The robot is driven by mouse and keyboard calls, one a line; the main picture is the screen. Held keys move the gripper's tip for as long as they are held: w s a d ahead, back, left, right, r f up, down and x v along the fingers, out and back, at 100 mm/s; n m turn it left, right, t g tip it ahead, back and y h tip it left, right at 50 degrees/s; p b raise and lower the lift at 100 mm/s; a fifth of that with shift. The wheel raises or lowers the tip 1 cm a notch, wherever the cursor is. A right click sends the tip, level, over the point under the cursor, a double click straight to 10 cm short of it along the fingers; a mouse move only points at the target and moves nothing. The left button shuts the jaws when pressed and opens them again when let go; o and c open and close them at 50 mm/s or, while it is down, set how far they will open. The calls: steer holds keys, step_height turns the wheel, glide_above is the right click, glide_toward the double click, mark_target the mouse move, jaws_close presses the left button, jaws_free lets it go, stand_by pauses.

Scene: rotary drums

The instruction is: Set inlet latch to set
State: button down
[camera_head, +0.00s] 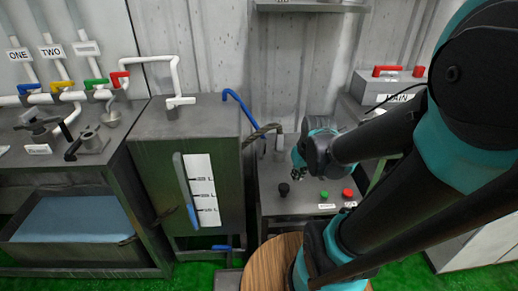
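No readable label in view says inlet, so I cannot tell which part is the inlet latch. My gripper (299,170) hangs over the grey control table, pointing down and to the left. It is small and dark here, and I cannot tell whether its fingers are apart. A black knob (284,189) stands on the table just below and left of it. A green button (324,195) and a red button (347,194) lie to the right, with small labels in front. A blue bent handle (238,102) runs from the grey tank (211,117) towards the table.
The tank has a white level gauge (201,190) and a blue lever at its base (222,247). Left, a bench carries pipes with coloured valve handles under signs ONE and TWO (51,51). A box labelled MAIN (396,97) with a red handle stands behind my arm.

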steer(key=w+a+r+n+g+y, duration=0.1)
steer(key=w+a+r+n, duration=0.1)
steer(key=w+a+n, duration=0.3)
steer(key=w+a+r+n+g+y, duration=0.1)
steer(key=w+r+n, duration=0.1)
steer(key=w, duration=0.6)
steer(key=n+g+y, duration=0.1)
steer(key=n, duration=0.6)
glide_above(263, 149)
steer(key=s+a, duration=0.2)
steer(key=a, duration=0.1)
steer(key=shift+w, duration=0.2)
steer(key=shift+s+d+f, duration=0.1)
steer(key=shift+d+f, duration=0.1)
steer(key=shift+f, duration=2.15)
steer(key=shift+d+f, duration=0.2)
steer(key=shift+f, duration=2.1)
steer(key=shift+d, duration=0.1)
